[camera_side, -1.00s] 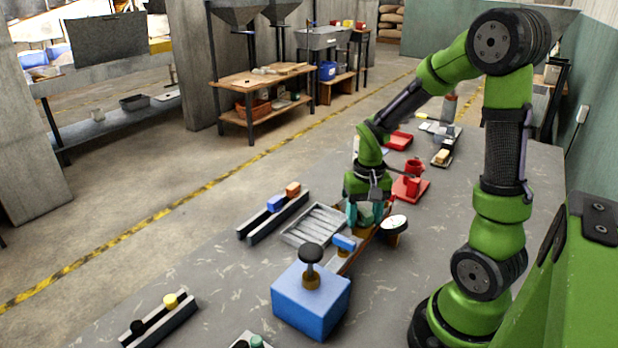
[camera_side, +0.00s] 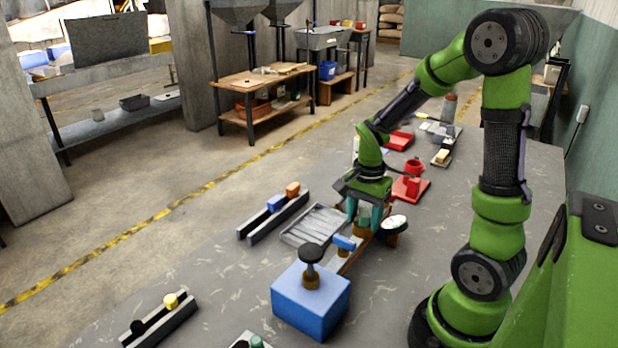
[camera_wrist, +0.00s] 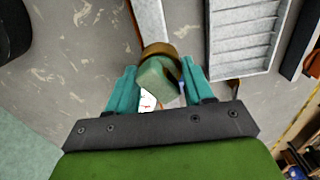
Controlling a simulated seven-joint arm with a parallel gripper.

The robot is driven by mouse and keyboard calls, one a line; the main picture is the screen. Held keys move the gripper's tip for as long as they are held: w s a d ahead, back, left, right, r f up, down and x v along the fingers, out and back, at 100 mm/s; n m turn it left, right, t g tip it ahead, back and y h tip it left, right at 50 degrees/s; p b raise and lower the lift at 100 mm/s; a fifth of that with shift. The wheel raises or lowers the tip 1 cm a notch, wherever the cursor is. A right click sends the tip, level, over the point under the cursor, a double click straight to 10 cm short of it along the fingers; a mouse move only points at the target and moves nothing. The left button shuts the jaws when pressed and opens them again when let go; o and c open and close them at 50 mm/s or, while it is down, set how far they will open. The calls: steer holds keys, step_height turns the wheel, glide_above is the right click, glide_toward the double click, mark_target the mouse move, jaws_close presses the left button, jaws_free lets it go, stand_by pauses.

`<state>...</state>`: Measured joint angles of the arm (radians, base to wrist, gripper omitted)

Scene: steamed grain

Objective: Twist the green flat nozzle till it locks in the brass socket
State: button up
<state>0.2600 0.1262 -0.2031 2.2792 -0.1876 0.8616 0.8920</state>
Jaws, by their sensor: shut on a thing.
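The green flat nozzle (camera_wrist: 155,82) is between the teal fingers of my gripper (camera_wrist: 158,72) in the wrist view, and my gripper is shut on it. The brass socket (camera_wrist: 160,49) shows as a ring at the nozzle's far end, and the nozzle meets it. In the side view my gripper (camera_side: 364,214) points down over the brass socket (camera_side: 361,231), at the end of a flat bar. The fingers partly cover the nozzle there. The seating inside the socket is hidden, so I cannot tell whether it is locked.
A round white gauge (camera_side: 393,223) stands close at the right of my gripper. A blue valve handle (camera_side: 345,243) and a blue block with a black knob (camera_side: 311,298) are in front. A slatted grey tray (camera_side: 300,237) and a rack (camera_side: 262,229) with blue and orange pieces lie left.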

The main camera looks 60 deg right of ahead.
mark_target(364, 211)
steer(key=shift+m, duration=0.4)
steer(key=m, duration=0.5)
steer(key=shift+d+m, duration=0.1)
steer(key=shift+m, duration=0.3)
steer(key=o, duration=1.3)
steer(key=shift+r, duration=3.55)
